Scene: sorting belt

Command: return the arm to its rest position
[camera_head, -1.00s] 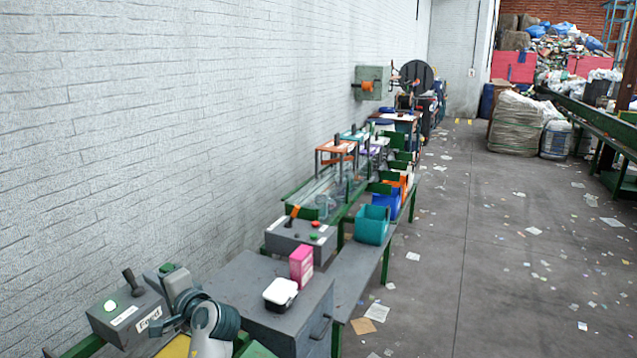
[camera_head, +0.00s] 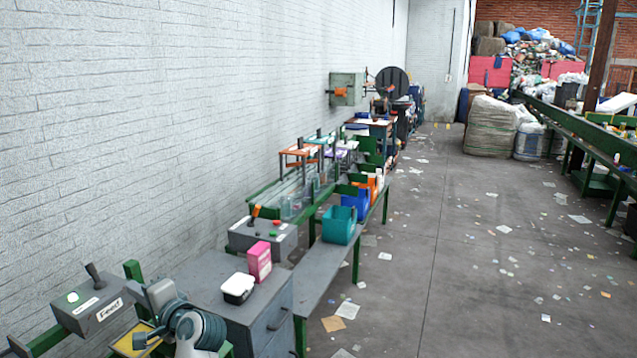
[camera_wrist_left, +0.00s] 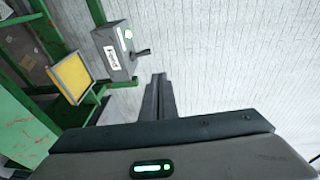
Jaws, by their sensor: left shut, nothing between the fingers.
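My left arm (camera_head: 200,335) comes in at the bottom left of the head view, folded low beside the grey bench. Its left gripper (camera_head: 145,338) is small and dark there, close to a yellow-topped tray (camera_head: 128,343), and partly hard to make out. In the left wrist view the gripper (camera_wrist_left: 158,78) has its dark fingers together, with nothing between them, against the white wall. My right gripper is not in view.
A grey control box (camera_head: 90,305) with a joystick stands left of the arm. A teal bin (camera_head: 339,225) stands farther along. The floor at right is open, strewn with paper scraps.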

